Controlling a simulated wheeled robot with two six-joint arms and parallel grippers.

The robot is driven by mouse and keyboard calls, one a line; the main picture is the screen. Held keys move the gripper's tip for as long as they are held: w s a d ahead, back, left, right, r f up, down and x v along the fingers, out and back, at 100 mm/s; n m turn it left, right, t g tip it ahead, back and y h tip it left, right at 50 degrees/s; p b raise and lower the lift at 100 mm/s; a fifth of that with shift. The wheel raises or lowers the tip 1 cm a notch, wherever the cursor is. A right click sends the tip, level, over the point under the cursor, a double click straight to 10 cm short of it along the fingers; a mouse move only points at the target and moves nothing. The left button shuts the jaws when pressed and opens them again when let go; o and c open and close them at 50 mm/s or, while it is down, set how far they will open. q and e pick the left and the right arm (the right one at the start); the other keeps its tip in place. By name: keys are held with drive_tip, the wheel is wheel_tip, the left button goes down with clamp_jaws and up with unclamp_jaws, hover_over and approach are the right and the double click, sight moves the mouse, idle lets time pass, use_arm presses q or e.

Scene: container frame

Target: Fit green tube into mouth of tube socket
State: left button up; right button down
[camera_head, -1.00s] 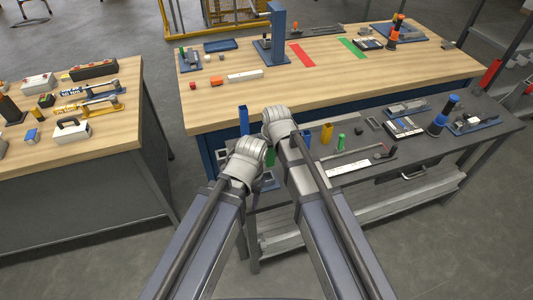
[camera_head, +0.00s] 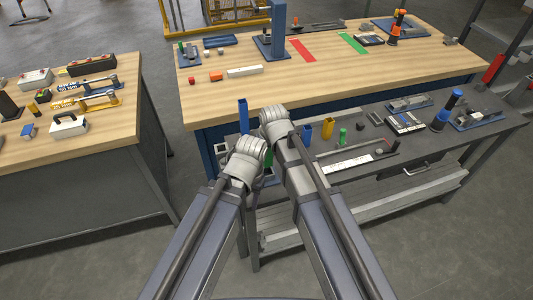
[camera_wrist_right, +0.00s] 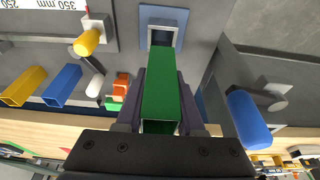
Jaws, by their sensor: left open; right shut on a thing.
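The green tube (camera_wrist_right: 161,88) is square and hollow; in the right wrist view it points away from me. My right gripper (camera_wrist_right: 162,102) is shut on it, with dark fingers at both sides. The tube socket (camera_wrist_right: 180,17) is a blue plate with a square mouth. The tube's far end lines up with this mouth and covers its near part; I cannot tell if it touches or has entered. In the head view my left gripper (camera_head: 243,165) hangs beside the right arm's wrist, its fingertips mostly hidden. It is open. The right fingertips are hidden there behind their wrist.
A blue tube (camera_wrist_right: 62,85) and a yellow tube (camera_wrist_right: 23,86) stand left of the held tube. A yellow-ended part (camera_wrist_right: 88,42) and a blue-ended part (camera_wrist_right: 247,120) flank the socket. A ruler strip (camera_head: 345,161) lies on the grey bench (camera_head: 470,140). The wooden worktop (camera_head: 330,75) is beyond.

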sight(267, 164)
drive_tip(key=shift+f+b, duration=1.25)
drive_tip(key=shift+f, duration=0.35)
drive_tip(key=shift+f+b, duration=1.35)
drive_tip(key=shift+c, duration=2.2)
unclamp_jaws()
drive_tip(key=shift+r, duration=0.15)
drive_tip(key=p+v, duration=0.7)
drive_tip(key=shift+s+r+p, duration=0.15)
drive_tip(key=shift+r+p, duration=0.2)
drive_tip(key=shift+p, duration=0.05)
drive_tip(key=shift+f, duration=0.1)
